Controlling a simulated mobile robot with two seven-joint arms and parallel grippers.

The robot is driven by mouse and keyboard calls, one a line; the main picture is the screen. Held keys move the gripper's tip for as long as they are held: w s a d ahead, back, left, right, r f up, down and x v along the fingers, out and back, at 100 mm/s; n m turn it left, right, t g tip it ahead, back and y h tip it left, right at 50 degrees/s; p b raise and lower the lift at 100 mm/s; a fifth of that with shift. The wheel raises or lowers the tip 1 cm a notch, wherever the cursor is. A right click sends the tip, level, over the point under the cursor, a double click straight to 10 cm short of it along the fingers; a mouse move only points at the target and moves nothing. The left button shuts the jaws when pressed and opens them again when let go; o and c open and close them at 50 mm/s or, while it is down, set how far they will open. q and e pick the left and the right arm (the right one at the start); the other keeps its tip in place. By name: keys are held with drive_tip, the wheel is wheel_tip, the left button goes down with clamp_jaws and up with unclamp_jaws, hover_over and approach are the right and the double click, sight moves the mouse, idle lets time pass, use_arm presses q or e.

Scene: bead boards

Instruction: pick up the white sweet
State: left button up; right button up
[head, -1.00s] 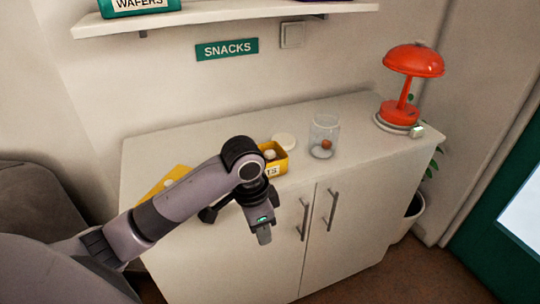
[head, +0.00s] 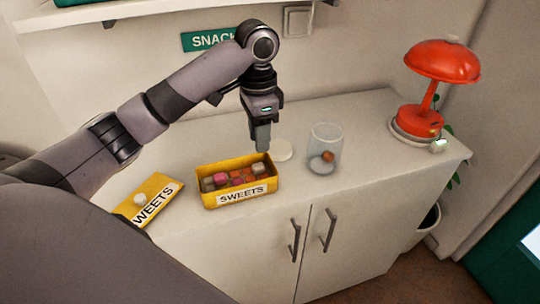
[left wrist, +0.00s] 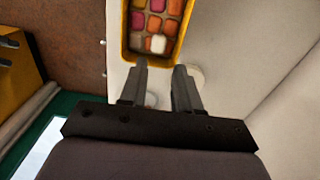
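The white sweet (left wrist: 158,44) lies in the yellow sweets box (head: 238,200), among several pink, orange and brown sweets. In the left wrist view it is near the box's end, just beyond my fingertips. In the head view a pale sweet (head: 258,168) shows at the box's back right. My left gripper (head: 263,149) points down above the back right edge of the box. In the left wrist view its two fingers (left wrist: 160,68) are apart with nothing between them. My right gripper is in neither view.
A glass jar (head: 325,145) holding a brown ball and something whitish stands right of the box. A white round lid (head: 282,150) lies behind. A yellow lid (head: 155,205) with a small whitish thing on it lies left. A red lamp (head: 435,80) stands far right.

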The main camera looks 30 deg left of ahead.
sight(258, 165)
use_arm(q)
drive_tip(key=f, duration=0.6)
drive_tip(key=shift+s+b, duration=0.4)
drive_tip(key=shift+f, duration=0.5)
clamp_jaws()
